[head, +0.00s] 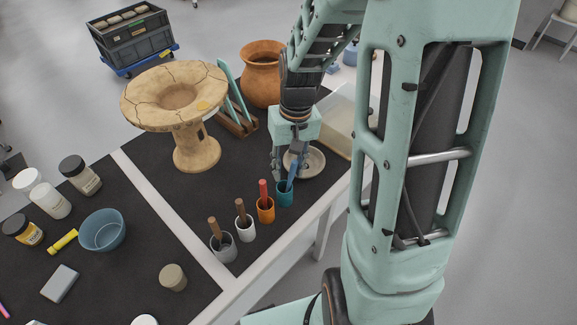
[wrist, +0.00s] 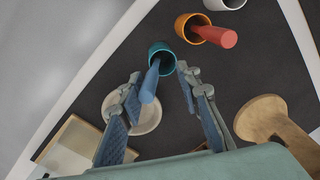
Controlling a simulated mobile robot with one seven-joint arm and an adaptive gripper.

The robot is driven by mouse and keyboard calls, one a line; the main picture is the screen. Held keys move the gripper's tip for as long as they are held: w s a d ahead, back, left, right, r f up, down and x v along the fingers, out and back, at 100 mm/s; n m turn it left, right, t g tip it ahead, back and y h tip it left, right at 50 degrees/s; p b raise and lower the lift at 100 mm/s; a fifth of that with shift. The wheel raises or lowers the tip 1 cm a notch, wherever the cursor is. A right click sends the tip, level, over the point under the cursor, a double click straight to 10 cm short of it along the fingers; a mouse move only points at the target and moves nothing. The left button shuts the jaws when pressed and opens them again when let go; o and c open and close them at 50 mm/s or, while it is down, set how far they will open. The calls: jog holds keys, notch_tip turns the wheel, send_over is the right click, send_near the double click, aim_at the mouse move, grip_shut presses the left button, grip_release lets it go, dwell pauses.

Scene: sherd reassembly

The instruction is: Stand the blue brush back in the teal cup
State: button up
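The teal cup (head: 285,194) stands upright near the table's right edge, at the end of a row of cups. The blue brush (head: 291,180) has its lower end in this cup, and its handle sticks up at a tilt. In the wrist view the blue brush (wrist: 151,82) rises from the mouth of the teal cup (wrist: 161,55) towards the camera. My gripper (head: 288,173) is just above the cup. In the wrist view my gripper (wrist: 159,73) is open, with a finger on each side of the handle and gaps showing. The brush's lower tip is hidden inside the cup.
An orange cup (head: 266,211) with a red brush, a white cup (head: 245,230) and a grey cup (head: 223,247) stand in line beside it. A pale dish (head: 313,162) lies behind the gripper. A cracked pedestal vessel (head: 195,150) and a terracotta pot (head: 262,80) stand farther back.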

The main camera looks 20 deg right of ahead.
jog(key=shift+r, duration=0.1)
notch_tip(320, 180, up, 12)
jog(key=shift+d, duration=0.45)
dwell(0.4)
